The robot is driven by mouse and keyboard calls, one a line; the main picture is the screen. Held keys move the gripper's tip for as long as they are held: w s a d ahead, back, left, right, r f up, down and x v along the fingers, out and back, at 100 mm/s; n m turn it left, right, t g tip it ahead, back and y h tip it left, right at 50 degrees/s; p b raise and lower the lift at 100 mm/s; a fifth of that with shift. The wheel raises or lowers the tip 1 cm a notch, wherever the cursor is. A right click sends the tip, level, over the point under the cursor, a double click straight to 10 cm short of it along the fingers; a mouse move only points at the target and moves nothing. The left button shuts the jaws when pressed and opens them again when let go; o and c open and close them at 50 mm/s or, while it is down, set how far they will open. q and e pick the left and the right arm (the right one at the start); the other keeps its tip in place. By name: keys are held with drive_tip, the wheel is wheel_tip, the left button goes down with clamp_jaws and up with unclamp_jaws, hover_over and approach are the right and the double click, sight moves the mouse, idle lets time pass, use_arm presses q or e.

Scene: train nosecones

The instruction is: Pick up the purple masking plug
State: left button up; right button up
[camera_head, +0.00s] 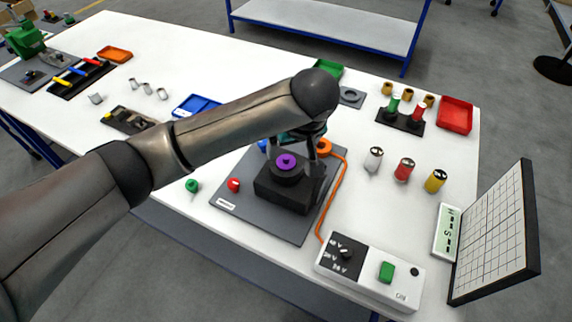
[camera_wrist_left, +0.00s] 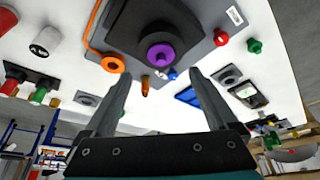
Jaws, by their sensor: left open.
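The purple masking plug (camera_head: 286,161) sits on top of a black block (camera_head: 283,190) on a grey mat (camera_head: 241,206). It also shows in the left wrist view as a purple disc (camera_wrist_left: 160,54) on a dark round seat. My left gripper (camera_wrist_left: 158,77) is open and empty, with its two fingers apart and the plug showing just beyond the gap between the tips. In the head view my left gripper is partly hidden by its arm, close to the far side of the plug. My right gripper does not show.
An orange cable (camera_head: 338,185) with an orange ring runs along the mat's right side to a control box (camera_head: 369,272). A red knob (camera_head: 233,185) and green knob (camera_head: 192,186) lie at left. Silver, red and yellow cylinders (camera_head: 405,169) stand at right.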

sight(286, 158)
use_arm(q)
drive_tip(key=shift+b+x, duration=0.3)
drive_tip(key=shift+x, duration=2.8)
drive_tip(key=shift+s+a, duration=0.1)
drive_tip(key=shift+c, duration=0.2)
drive_tip(key=c, duration=1.4)
drive_tip(key=shift+r, duration=0.15)
